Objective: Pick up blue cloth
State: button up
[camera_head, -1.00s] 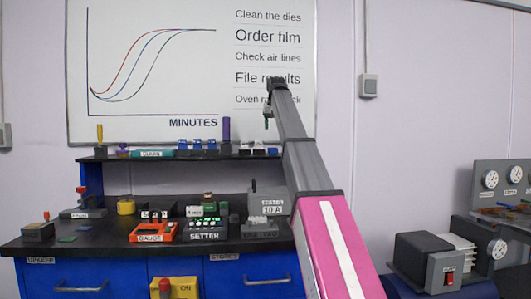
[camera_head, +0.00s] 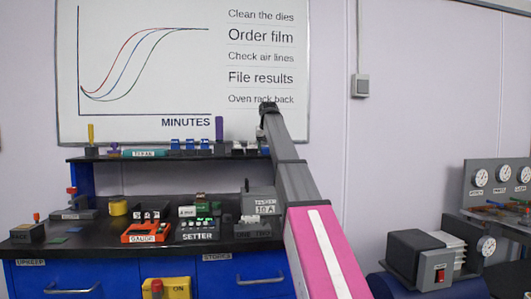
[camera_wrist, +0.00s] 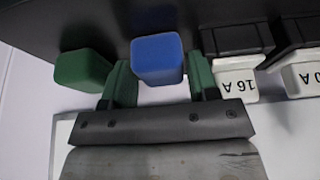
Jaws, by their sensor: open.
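In the wrist view a blue block-like piece (camera_wrist: 158,60) with rounded edges lies between the two green fingers of my gripper (camera_wrist: 161,82). The fingers are apart, with a gap on its right; whether the left one touches cannot be told. I cannot tell whether this piece is cloth. In the head view a small flat blue-looking patch (camera_head: 74,229) lies on the dark bench at the left, beside a flat green patch (camera_head: 57,240). My arm reaches up in front of the whiteboard, and my gripper's fingers are not clearly seen there.
A green block (camera_wrist: 84,70) stands just left of my fingers in the wrist view. White-labelled dark pieces (camera_wrist: 237,75) stand close on the right, labels upside down. The head view shows a shelf (camera_head: 120,158), an orange gauge (camera_head: 146,232) and a setter (camera_head: 198,230).

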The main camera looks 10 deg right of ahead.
jog(key=c, duration=0.5)
jog(key=shift+r, duration=0.15)
jog(key=shift+c, duration=0.2)
notch_tip(320, 180, up, 10)
jog(key=shift+o, duration=0.8)
jog(key=shift+c, duration=0.6)
jog(key=shift+s, duration=0.1)
